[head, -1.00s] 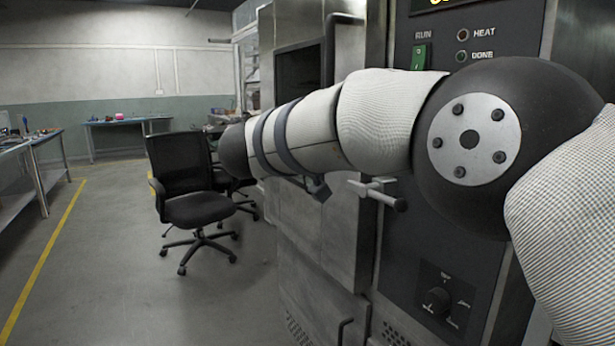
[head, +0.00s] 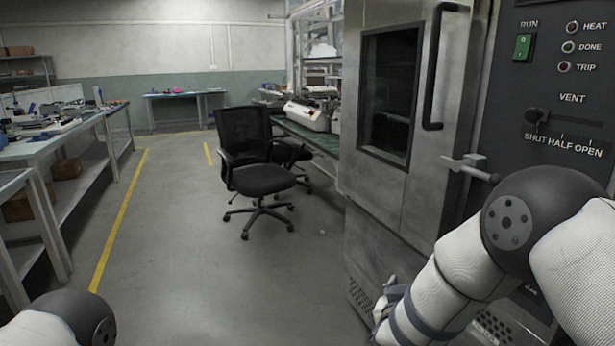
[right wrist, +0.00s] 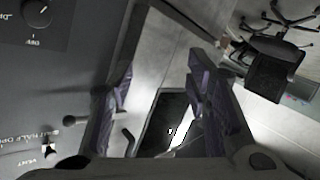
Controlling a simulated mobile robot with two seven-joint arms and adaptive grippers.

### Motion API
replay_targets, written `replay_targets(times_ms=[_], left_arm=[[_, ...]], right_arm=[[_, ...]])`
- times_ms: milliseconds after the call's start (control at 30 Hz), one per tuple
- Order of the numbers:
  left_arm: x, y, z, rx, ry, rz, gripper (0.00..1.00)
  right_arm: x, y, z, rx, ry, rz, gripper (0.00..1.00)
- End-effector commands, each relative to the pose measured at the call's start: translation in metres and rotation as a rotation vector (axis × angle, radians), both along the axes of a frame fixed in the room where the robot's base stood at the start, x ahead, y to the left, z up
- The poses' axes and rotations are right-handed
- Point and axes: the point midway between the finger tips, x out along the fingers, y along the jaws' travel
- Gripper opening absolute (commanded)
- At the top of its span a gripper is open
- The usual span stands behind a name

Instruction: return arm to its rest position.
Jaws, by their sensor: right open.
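My right arm (head: 460,265) comes in from the right in the head view and slopes down and left in front of the oven. My right gripper (head: 388,298) shows partly beyond the forearm, low beside the oven's lower front; most of it is hidden by the arm. In the right wrist view the right gripper (right wrist: 160,85) has its two dark fingers spread wide, with nothing between them. Only part of my left arm (head: 70,322) shows at the lower left, and its gripper is out of frame.
A steel oven (head: 400,200) with a windowed door and handle stands close at right, beside its control panel (head: 555,100). A black office chair (head: 252,165) stands in the middle distance. Workbenches (head: 65,145) line the left. The grey floor (head: 210,270) between is clear.

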Motion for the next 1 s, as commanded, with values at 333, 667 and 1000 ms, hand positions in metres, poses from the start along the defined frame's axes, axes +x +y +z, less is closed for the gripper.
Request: replay_targets(times_ms=[333,667,1000], left_arm=[[0.013,0.000,0.013,0.000,-0.045,0.001,0.33],[0.019,0.000,0.019,0.000,-0.067,0.002,0.33],[0.019,0.000,0.019,0.000,-0.066,0.002,0.33]], right_arm=[[-0.273,-0.014,-0.199,0.322,0.798,0.149,0.44],[-0.503,-0.019,-0.192,0.554,1.361,0.013,0.44],[-0.520,-0.018,-0.187,0.571,1.405,-0.003,0.44]])
